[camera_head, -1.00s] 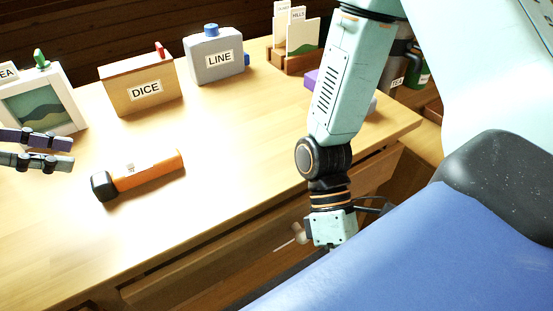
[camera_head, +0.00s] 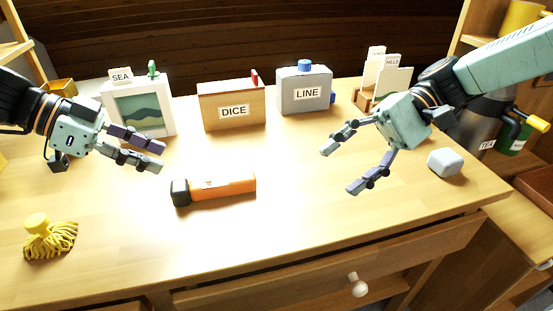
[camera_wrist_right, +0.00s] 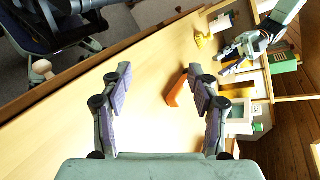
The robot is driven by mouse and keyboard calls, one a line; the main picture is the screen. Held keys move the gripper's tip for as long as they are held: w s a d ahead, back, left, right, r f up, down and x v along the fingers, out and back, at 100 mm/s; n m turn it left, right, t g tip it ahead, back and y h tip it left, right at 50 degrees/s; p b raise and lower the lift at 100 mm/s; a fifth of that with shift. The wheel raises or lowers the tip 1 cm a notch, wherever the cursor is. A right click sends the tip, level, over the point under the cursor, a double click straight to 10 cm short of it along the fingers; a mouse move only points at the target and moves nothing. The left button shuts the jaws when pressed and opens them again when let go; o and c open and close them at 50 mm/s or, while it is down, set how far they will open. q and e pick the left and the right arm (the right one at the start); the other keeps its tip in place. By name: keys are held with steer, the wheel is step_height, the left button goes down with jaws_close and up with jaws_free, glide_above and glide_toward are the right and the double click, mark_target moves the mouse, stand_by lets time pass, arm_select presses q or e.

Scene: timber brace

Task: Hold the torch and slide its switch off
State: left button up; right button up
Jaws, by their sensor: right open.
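The torch (camera_head: 228,187) lies on its side on the table, with an orange body and a black head at its left end. A small pale patch shows on its upper side; the switch is too small to make out. The torch also shows, partly covered by a finger, in the right wrist view (camera_wrist_right: 175,92). My left gripper (camera_head: 164,157) is above the table, left of and behind the torch, its fingers slightly apart and empty. My right gripper (camera_head: 338,171) is open and empty, right of the torch and apart from it.
Behind stand a picture frame (camera_head: 165,125), a DICE box (camera_head: 215,112), a grey LINE container (camera_head: 296,97) and a card holder (camera_head: 362,99). A yellow tasselled item (camera_head: 50,240) is at front left, a grey block (camera_head: 445,163) at right. The table's front centre is clear.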

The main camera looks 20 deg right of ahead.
steer(key=w+a+f+m+t, duration=0.2)
steer(key=w+a+f+m, duration=0.1)
steer(key=w+m, duration=0.35)
steer(key=m+t, duration=0.1)
steer(key=m, duration=0.6)
glide_toward(245, 175)
steer(key=a+f, duration=0.2)
steer(key=shift+s+a+y, duration=0.1)
steer(key=shift+a+y, duration=0.25)
steer(key=shift+y, duration=0.05)
steer(key=shift+x, duration=3.95)
jaws_close()
